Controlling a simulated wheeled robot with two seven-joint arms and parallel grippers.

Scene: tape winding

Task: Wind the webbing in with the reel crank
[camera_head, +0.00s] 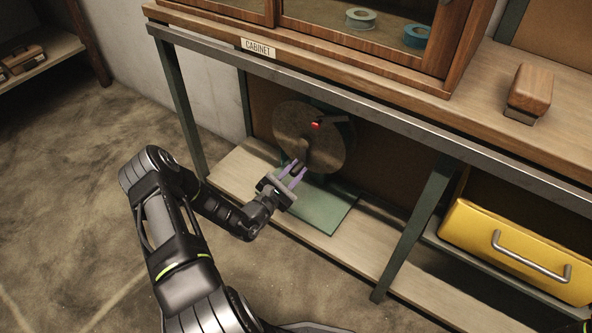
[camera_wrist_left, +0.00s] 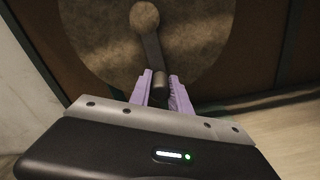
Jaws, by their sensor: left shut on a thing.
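The reel (camera_head: 325,150) is a round grey-brown disc standing on a green base plate (camera_head: 325,212) on the low shelf under the bench. A red mark (camera_head: 316,125) shows near its hub. My left gripper (camera_head: 294,171) reaches the lower left part of the disc. In the left wrist view, its purple fingers (camera_wrist_left: 163,90) are shut on the dark crank handle (camera_wrist_left: 159,84) at the end of the crank arm (camera_wrist_left: 151,48). The crank arm runs up from the handle to a round hub (camera_wrist_left: 144,17). I cannot make out the webbing.
The metal bench edge (camera_head: 335,95) runs above the reel, with bench legs (camera_head: 415,230) to either side. A wooden block (camera_head: 529,93) lies on the bench top by the cabinet (camera_head: 215,22). Floor in front is clear.

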